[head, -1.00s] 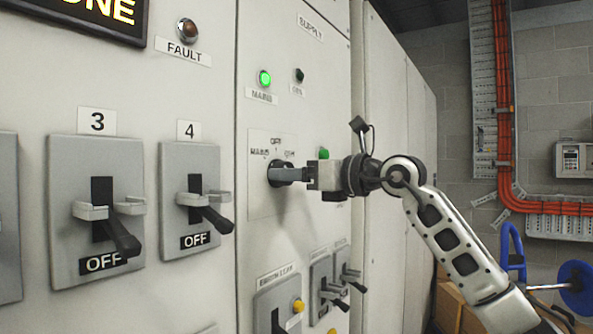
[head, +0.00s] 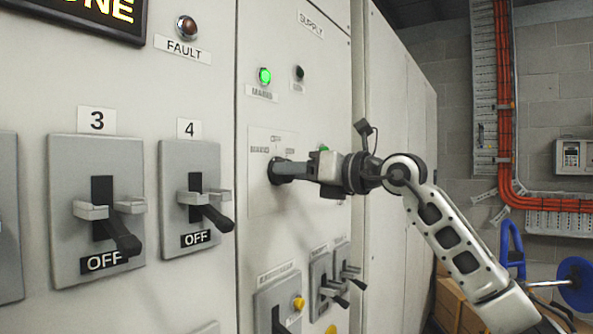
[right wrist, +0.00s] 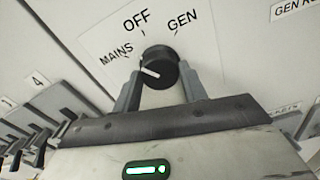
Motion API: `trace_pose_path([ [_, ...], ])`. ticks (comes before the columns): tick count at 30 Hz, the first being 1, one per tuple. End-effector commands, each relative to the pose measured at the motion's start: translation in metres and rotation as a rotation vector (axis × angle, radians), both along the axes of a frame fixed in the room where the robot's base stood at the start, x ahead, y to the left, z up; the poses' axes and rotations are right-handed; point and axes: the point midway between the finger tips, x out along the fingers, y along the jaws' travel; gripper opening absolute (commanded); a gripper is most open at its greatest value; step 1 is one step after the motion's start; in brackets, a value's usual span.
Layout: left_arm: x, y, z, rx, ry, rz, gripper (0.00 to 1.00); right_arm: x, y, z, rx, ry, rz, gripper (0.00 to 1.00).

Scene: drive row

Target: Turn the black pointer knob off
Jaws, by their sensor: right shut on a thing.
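The black pointer knob (head: 278,172) sits on a pale plate on the cabinet front, below the indicator lamps. In the right wrist view the knob (right wrist: 157,66) has a white pointer line that points left, towards the MAINS mark. The OFF label (right wrist: 137,20) lies above the knob and the GEN label (right wrist: 183,20) is up to the right. My right gripper (head: 292,172) is shut on the knob, with one finger on each side of it in the right wrist view (right wrist: 159,84). The fingers hide part of the knob in the head view. My left gripper is not in view.
A green lamp (head: 264,76) labelled MAINS is lit; a dark lamp (head: 299,73) is beside it. Lever switches 3 (head: 121,240) and 4 (head: 210,215) are on the left, both showing OFF plates. Smaller levers (head: 335,295) stick out below my right gripper.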

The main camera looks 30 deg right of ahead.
Motion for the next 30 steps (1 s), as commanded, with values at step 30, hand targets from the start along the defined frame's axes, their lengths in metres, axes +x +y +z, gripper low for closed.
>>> trace_pose_path([
  [30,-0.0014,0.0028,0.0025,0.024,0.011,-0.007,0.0,0.0,0.0,-0.0001,0.596,0.248,-0.001,0.2],
])
